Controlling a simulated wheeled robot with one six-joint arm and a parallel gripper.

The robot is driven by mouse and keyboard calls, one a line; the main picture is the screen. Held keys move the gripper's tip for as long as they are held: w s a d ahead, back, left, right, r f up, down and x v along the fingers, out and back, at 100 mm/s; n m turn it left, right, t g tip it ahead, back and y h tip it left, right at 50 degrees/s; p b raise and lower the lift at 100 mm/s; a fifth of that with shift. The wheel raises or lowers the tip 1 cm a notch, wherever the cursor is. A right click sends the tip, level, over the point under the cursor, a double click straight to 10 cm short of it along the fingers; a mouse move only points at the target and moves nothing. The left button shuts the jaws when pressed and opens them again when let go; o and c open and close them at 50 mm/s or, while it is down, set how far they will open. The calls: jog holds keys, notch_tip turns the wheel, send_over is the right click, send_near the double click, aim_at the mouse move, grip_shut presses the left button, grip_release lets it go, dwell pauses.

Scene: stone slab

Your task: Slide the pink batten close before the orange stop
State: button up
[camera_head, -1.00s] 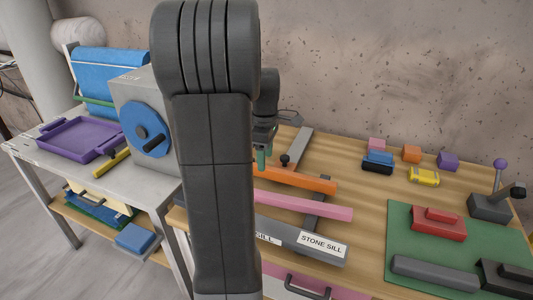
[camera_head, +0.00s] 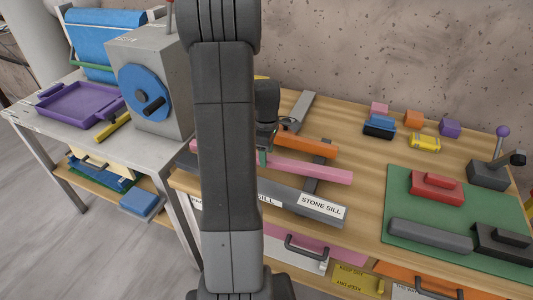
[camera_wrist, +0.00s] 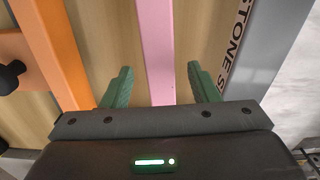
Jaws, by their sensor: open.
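The pink batten (camera_head: 315,171) lies along the wooden worktop, between the orange stop (camera_head: 308,144) and the grey stone sill (camera_head: 285,198). A visible strip of wood separates batten and stop. My gripper (camera_wrist: 158,72) is open in the wrist view, its green fingers on either side of the pink batten (camera_wrist: 155,45) with gaps to both. The left finger is on the orange stop (camera_wrist: 52,45) side, the right on the sill side. Whether the fingertips are down at the batten's height is unclear. In the head view my arm hides part of the batten and stop.
A dark cross bar (camera_head: 317,178) runs beneath the batten. A black knob (camera_wrist: 10,72) is beside the stop. Right are a green mat (camera_head: 400,210) with red and grey blocks, and a lever (camera_head: 490,172). Small coloured blocks (camera_head: 412,118) stand at the back.

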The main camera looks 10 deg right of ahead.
jog(key=shift+f, duration=0.35)
jog(key=shift+c, duration=0.2)
grip_shut()
